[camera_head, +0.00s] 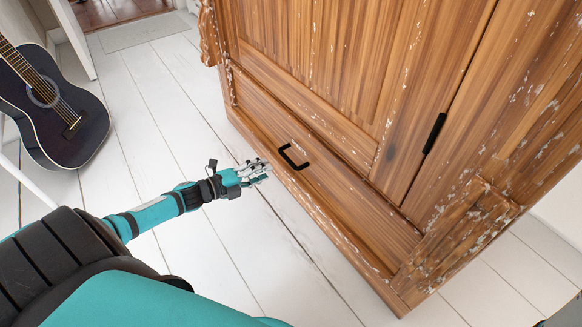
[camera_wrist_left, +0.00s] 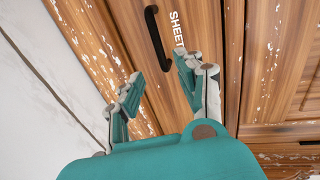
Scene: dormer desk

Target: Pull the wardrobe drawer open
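The wooden wardrobe (camera_head: 330,60) fills the right half of the head view. Its drawer (camera_head: 320,180) runs along the bottom and looks shut, with a black bar handle (camera_head: 293,157) on its front. The handle also shows in the left wrist view (camera_wrist_left: 157,38), beyond and between the fingertips. My left gripper (camera_head: 268,172) is in front of the drawer, just left of the handle and apart from it. In the left wrist view its teal and grey fingers (camera_wrist_left: 158,85) are spread with nothing between them. My right gripper is not in either view.
A dark guitar (camera_head: 55,110) leans at the far left. White floorboards (camera_head: 220,245) are clear in front of the wardrobe. The wardrobe door has its own black handle (camera_head: 435,132) above the drawer. A pale mat (camera_head: 143,32) lies at the back.

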